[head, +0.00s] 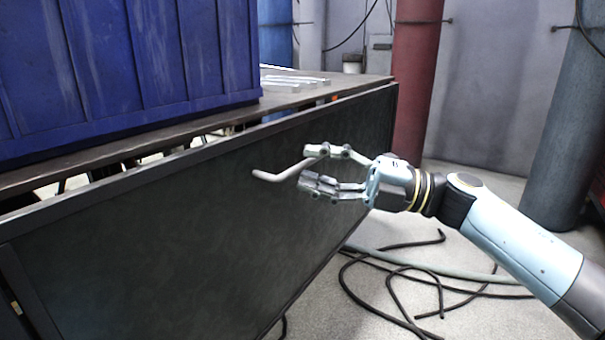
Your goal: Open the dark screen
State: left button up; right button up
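The dark screen (170,235) is a large flat panel with a darker frame, standing below the worktable's front edge. A gap shows between its top edge and the table, narrowing toward the right. A grey bent handle (280,175) sticks out from the screen's upper right part. My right gripper (313,168) is at the handle's right end, its fingers apart, one above and one below. The handle's end reaches between or just behind the fingertips; I cannot tell whether they touch it. My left gripper is not in view.
A blue ribbed container (120,65) stands on the worktable (330,85), with metal brackets (295,80) beside it. Black hoses (395,290) lie on the floor at lower right. A red cylinder (415,80) and a grey-blue cylinder (570,130) stand behind.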

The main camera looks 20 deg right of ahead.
jog(key=shift+x, duration=1.25)
grip_shut()
